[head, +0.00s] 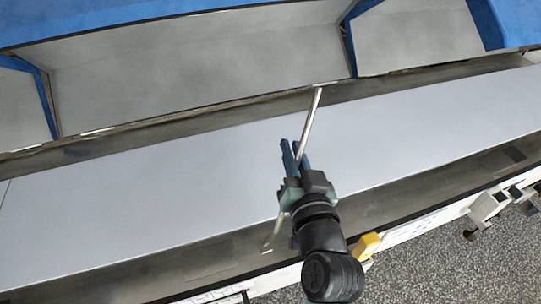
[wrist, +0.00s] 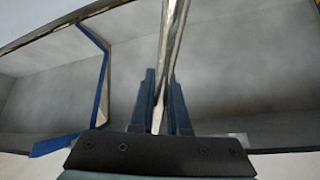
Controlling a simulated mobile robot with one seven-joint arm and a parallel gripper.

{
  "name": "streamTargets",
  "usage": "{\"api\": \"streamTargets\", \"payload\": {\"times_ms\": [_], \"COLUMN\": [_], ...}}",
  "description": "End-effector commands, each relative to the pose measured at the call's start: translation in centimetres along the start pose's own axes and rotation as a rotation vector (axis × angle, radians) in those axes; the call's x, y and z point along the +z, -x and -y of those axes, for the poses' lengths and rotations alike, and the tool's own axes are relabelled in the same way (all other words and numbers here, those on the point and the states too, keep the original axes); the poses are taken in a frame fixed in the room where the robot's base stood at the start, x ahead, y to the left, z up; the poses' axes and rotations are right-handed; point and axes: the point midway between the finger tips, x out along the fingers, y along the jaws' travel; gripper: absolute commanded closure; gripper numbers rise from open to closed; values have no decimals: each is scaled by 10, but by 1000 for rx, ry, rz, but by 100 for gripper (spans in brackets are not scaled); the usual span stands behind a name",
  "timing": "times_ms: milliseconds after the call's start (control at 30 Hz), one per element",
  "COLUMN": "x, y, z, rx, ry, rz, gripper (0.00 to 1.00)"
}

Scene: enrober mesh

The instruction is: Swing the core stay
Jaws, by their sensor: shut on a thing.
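The core stay appears as a slim, shiny metal rod (head: 312,109). It slants across the pale flat panel in the head view, its upper end near the dark channel behind the panel. Its lower part passes behind my gripper and shows again near the front edge. My gripper (head: 290,147) is over the middle of the panel, its blue-grey fingers shut on the rod. In the wrist view the rod (wrist: 171,50) runs from the top edge down between the fingers of my gripper (wrist: 161,75). The exact contact is partly hidden.
The pale panel (head: 120,205) spans the scene. Behind it stand grey bays (head: 200,60) with blue frames (head: 350,45). A yellow block (head: 366,245) and white-and-black fittings (head: 490,204) line the front edge. Speckled floor (head: 440,262) lies in front.

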Motion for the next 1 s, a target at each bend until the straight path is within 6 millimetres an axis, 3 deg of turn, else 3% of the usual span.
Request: {"api": "streamTargets", "payload": {"times_ms": [200, 500, 1000], "x": [9, 27, 46], "y": [-7, -15, -20], "z": [-40, -80, -104], "rx": [-2, -9, -15], "ry": [-202, -440, -616], "rz": [32, 77, 113], "gripper": [100, 100, 100]}}
